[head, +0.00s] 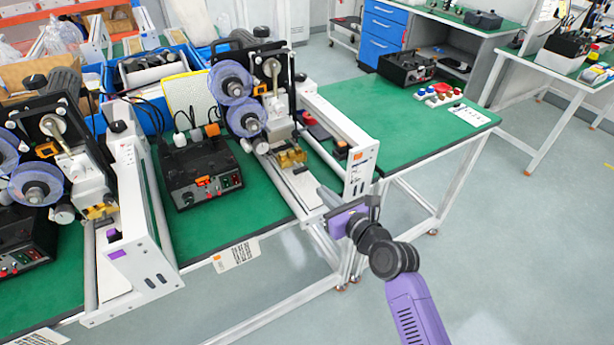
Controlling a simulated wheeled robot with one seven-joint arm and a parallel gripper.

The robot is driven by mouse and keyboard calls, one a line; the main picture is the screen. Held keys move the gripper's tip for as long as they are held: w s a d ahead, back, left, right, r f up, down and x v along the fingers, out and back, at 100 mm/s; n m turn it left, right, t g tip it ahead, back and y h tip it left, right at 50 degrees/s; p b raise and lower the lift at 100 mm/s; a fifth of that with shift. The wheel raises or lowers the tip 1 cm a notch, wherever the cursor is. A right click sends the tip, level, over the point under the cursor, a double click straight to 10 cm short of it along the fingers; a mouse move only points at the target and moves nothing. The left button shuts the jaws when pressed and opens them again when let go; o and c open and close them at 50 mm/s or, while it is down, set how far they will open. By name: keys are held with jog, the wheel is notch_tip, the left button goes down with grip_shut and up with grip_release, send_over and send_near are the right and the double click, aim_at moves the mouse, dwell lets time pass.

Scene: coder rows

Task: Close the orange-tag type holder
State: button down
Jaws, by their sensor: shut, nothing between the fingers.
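The coder with the orange tag (357,156) on its white end plate stands on the right part of the near green bench. Its brass type holder (291,158) sits low under the print head, above a pale rail. It is too small to tell how far it stands open. My gripper (326,196) is shut and empty, in front of the bench's front edge, near the front end of that rail. It is below and right of the brass holder and apart from it.
A similar coder with a purple tag (118,254) stands at left, with its own brass block (99,211). A black control box (202,182) sits between the coders. The white frame bar and end plate (360,172) stand close beside my gripper. Grey floor (490,240) at right is clear.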

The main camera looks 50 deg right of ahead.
aim_at(301, 169)
jog(key=x, duration=0.9)
jog(key=shift+w, duration=0.2)
jog(key=x, duration=0.3)
jog(key=shift+r+p, duration=0.35)
jog(key=shift+p, duration=0.05)
jog(key=shift+w+d+f, duration=0.1)
jog(key=shift+w+d, duration=0.1)
jog(key=shift+w, duration=0.4)
jog(key=shift+s, duration=0.1)
